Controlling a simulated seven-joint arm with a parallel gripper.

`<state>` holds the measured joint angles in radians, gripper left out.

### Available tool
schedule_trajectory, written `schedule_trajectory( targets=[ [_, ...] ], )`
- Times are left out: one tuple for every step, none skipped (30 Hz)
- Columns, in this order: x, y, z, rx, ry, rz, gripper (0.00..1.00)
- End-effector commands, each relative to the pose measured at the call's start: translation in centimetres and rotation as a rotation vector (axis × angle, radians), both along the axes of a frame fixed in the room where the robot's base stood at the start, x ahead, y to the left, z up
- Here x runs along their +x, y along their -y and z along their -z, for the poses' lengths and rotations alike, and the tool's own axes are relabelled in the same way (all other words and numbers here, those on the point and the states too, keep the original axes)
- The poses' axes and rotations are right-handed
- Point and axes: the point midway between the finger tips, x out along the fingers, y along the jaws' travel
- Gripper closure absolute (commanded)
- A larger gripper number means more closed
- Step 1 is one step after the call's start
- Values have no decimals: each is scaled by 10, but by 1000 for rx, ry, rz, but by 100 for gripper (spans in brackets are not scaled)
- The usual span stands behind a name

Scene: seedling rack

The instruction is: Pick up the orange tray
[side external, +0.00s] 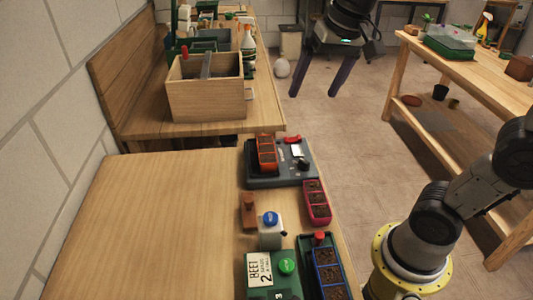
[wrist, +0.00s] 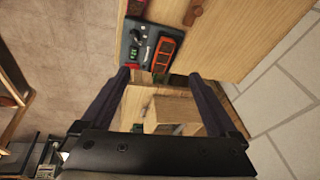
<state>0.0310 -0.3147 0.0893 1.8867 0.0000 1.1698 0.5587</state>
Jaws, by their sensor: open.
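The orange tray (side external: 266,153) is a narrow seedling tray with dark soil in its cells. It sits on a dark grey device (side external: 291,178) at the far right part of the near wooden table. In the wrist view the orange tray (wrist: 164,53) lies on the same device (wrist: 134,50), just beyond the fingertips. My gripper (side external: 314,92) hangs in the air above the floor, beyond and to the right of the tray, with its fingers spread. The wrist view also shows my gripper (wrist: 159,75) open and empty.
A pink tray (side external: 317,204), a blue tray (side external: 330,275), a blue-capped bottle (side external: 271,232), a brown block (side external: 249,212) and a green box (side external: 262,290) crowd the table's right edge. The table's left half is clear. A wooden crate (side external: 207,102) stands on the bench behind.

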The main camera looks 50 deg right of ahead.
Motion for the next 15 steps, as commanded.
schedule_trajectory(
  targets=[
    [21, 3, 3, 11, -36, 38, 5],
    [32, 4, 5, 17, -54, 60, 5],
    [47, 6, 8, 24, -79, 88, 5],
    [58, 8, 12, 28, -97, 106, 5],
    [69, 10, 16, 32, -116, 123, 5],
    [82, 12, 23, 35, -139, 145, 5],
    [92, 14, 29, 37, -156, 157, 5],
    [101, 15, 35, 39, -173, 169, 5],
    [111, 18, 43, 40, -194, 178, 5],
    [118, 19, 50, 40, -210, 181, 5],
    [124, 21, 56, 40, -223, 184, 5],
    [131, 23, 65, 40, -239, 186, 5],
    [135, 24, 71, 40, -251, 187, 5],
    [138, 25, 77, 40, -263, 189, 5],
    [140, 26, 84, 40, -277, 191, 5]
  ],
)
